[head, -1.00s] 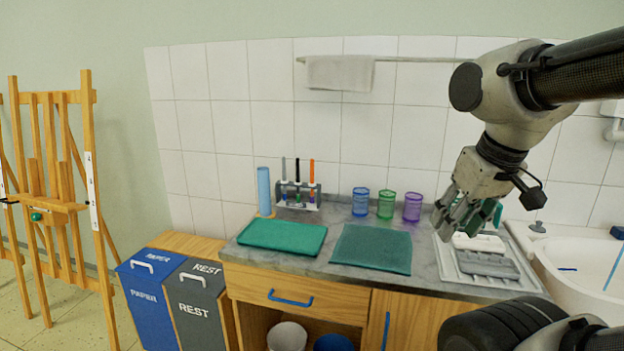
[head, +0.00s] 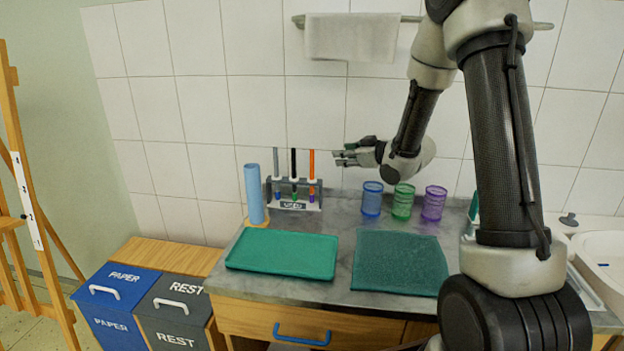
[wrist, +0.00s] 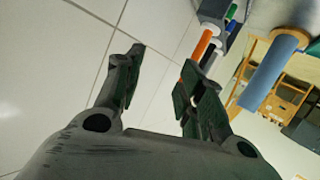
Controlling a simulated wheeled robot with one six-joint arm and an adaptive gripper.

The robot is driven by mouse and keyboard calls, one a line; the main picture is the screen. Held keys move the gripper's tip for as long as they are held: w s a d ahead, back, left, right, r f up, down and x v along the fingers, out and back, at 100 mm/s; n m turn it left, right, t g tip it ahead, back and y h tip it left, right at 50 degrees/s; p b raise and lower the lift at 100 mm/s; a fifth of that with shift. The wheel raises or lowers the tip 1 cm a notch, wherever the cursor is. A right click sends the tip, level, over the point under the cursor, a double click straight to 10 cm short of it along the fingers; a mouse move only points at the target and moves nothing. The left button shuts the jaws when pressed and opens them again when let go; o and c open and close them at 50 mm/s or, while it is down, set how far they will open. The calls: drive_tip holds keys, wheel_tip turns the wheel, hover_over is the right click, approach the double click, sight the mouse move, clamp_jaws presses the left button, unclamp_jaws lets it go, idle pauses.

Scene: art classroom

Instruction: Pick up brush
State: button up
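Three brushes stand upright in a small grey rack (head: 295,205) at the back of the counter: a grey-handled brush (head: 276,170), a black-handled brush (head: 294,168) and an orange-handled brush (head: 312,168). My gripper (head: 343,158) is level with the upper handles, a little right of the orange one, and points left towards them. In the wrist view my gripper (wrist: 163,70) is open, with nothing between its fingers. The orange-handled brush (wrist: 203,42) shows there just beyond the right finger, which covers part of the rack area.
A blue roll (head: 255,195) stands left of the rack. Blue (head: 372,201), green (head: 403,203) and purple (head: 434,205) mesh cups stand below and right of my gripper. A green tray (head: 283,271) and a dark green mat (head: 398,285) lie in front. A towel (head: 350,38) hangs above.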

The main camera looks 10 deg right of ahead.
sight(312, 179)
drive_tip(key=a+f+y, duration=0.5)
drive_tip(key=f+y, duration=0.1)
drive_tip(key=shift+n+t, duration=0.4)
drive_tip(key=x, duration=0.7)
drive_tip(key=shift+w+f, duration=0.25)
drive_tip(key=shift+w, duration=0.2)
drive_tip(key=shift+d, duration=0.1)
drive_tip(key=shift+c, duration=0.3)
clamp_jaws()
